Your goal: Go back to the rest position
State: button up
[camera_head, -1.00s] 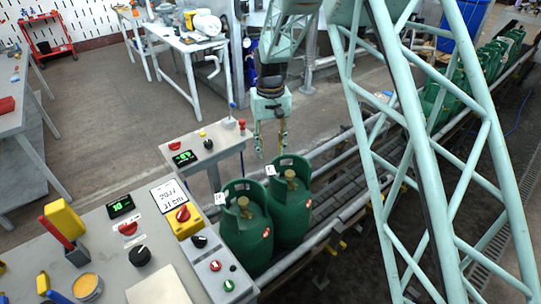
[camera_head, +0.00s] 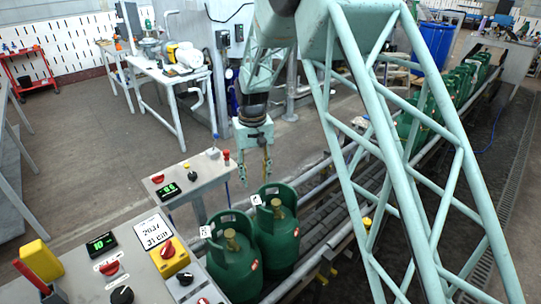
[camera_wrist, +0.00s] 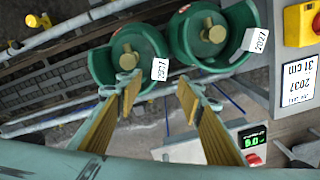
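My gripper (camera_head: 254,164) hangs from my arm above and behind the two near green gas cylinders. Its fingers are apart and empty. In the wrist view my gripper (camera_wrist: 160,98) shows two yellow-padded fingers with a clear gap between them. The left near cylinder (camera_head: 233,262) and the right near cylinder (camera_head: 277,235) stand upright side by side on the conveyor, each with a brass valve and a white tag. In the wrist view the cylinders' tops (camera_wrist: 128,52) lie just beyond the fingertips, and I cannot see contact.
A control panel (camera_head: 129,255) with knobs, a green display and a "2037 31 cm" sign is at the front left. A smaller console (camera_head: 188,180) stands behind it. The conveyor (camera_head: 345,193) runs to the back right, where several more cylinders (camera_head: 461,83) stand. Open floor (camera_head: 90,135) lies left.

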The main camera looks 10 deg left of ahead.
jog(key=shift+d+r, duration=0.1)
jog(key=s+d+r+m+t, duration=0.1)
jog(key=s+d+r, duration=0.4)
jog(key=d+r, duration=0.45)
jog(key=s+d+r+m, duration=0.1)
jog(key=s+d+r, duration=0.3)
jog(key=d+r, duration=0.55)
jog(key=s+d+r+m+t, duration=0.1)
jog(key=s+d+r, duration=0.4)
jog(key=d+r, duration=0.4)
jog(key=s+d+r+m, duration=0.1)
jog(key=s+d+r, duration=0.35)
jog(key=s, duration=0.35)
jog(key=s+d+r, duration=0.3)
jog(key=s+d, duration=0.3)
jog(key=s, duration=0.1)
jog(key=s+d+f+m+t, duration=0.1)
jog(key=s+d, duration=0.2)
jog(key=s, duration=0.6)
jog(key=s+d+m+t, duration=0.1)
jog(key=s+d, duration=0.3)
jog(key=s, duration=0.5)
jog(key=shift+s+f, duration=0.2)
jog(key=shift+f, duration=0.15)
